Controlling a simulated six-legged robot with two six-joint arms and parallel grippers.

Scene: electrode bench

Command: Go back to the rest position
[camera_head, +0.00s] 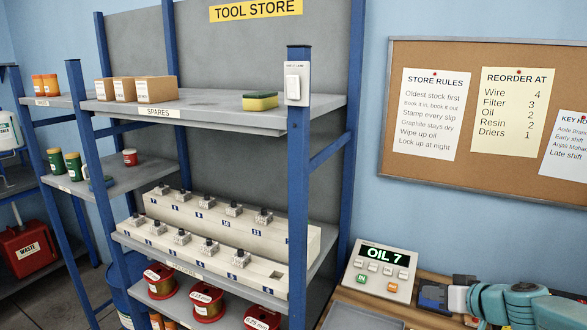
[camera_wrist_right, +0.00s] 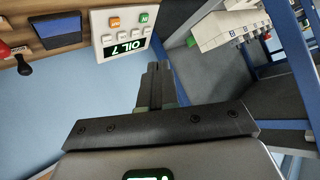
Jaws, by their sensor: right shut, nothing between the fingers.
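My right gripper (camera_head: 424,297) is at the lower right of the head view, at the end of my teal arm, just right of the counter box (camera_head: 381,271) reading "OIL 7". In the right wrist view the two dark fingers of this gripper (camera_wrist_right: 158,68) are together, with nothing between them. The counter box (camera_wrist_right: 122,34) shows upside down there, left of the fingertips. I cannot tell whether the gripper touches anything. My left gripper is in neither view.
A blue-posted shelf rack (camera_head: 299,180) stands left of the counter box, with stepped racks of grey parts (camera_head: 262,244), red spools (camera_head: 207,300) and a sponge (camera_head: 260,101). A cork board (camera_head: 472,175) hangs on the wall behind. A wooden ledge (camera_head: 352,299) lies below the box.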

